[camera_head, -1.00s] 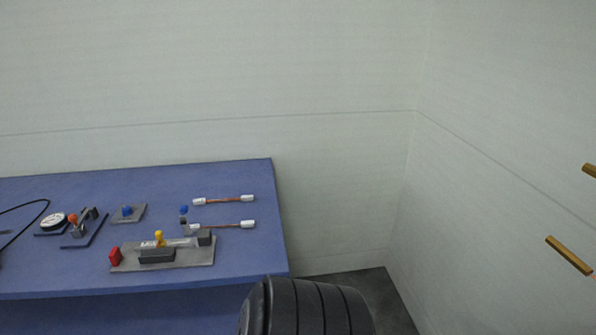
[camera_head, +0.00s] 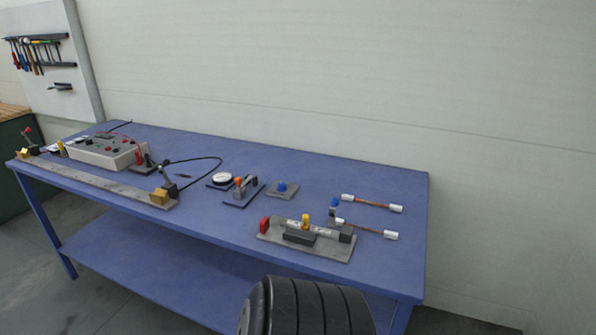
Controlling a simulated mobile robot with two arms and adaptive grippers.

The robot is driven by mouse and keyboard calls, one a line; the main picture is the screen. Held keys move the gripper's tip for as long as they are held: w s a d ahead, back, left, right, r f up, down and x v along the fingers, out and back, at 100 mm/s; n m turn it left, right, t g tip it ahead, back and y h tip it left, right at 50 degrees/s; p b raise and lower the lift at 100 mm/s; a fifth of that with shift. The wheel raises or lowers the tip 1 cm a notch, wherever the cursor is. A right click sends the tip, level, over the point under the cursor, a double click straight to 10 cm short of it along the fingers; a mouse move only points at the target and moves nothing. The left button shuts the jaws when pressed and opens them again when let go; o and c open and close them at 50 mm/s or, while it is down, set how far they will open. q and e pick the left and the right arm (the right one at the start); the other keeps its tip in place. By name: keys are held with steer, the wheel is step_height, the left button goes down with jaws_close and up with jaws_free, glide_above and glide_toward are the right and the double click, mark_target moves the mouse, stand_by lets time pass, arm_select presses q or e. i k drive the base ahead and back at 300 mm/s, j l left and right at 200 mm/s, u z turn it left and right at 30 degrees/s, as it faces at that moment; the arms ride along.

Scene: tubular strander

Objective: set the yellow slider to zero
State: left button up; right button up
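The yellow slider (camera_head: 305,221) is a small yellow knob on a linear gauge fixture with a grey base plate (camera_head: 338,251), near the front right of the blue table. It stands upright on a pale scale bar (camera_head: 323,231) above a dark block (camera_head: 299,238). A red block (camera_head: 264,224) is at the fixture's left end and a dark block (camera_head: 346,234) at its right end. The scale markings are too small to read. Neither of my grippers shows in the head view.
The blue table (camera_head: 225,226) also bears a grey control box (camera_head: 101,150), a long metal rail (camera_head: 95,182), a dial gauge (camera_head: 222,179), a blue-knob plate (camera_head: 282,189) and copper rods with white ends (camera_head: 372,202). A tool board (camera_head: 50,60) hangs at the left.

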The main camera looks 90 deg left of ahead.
mark_target(305, 226)
steer(key=k+u, duration=0.1)
steer(key=u, duration=2.55)
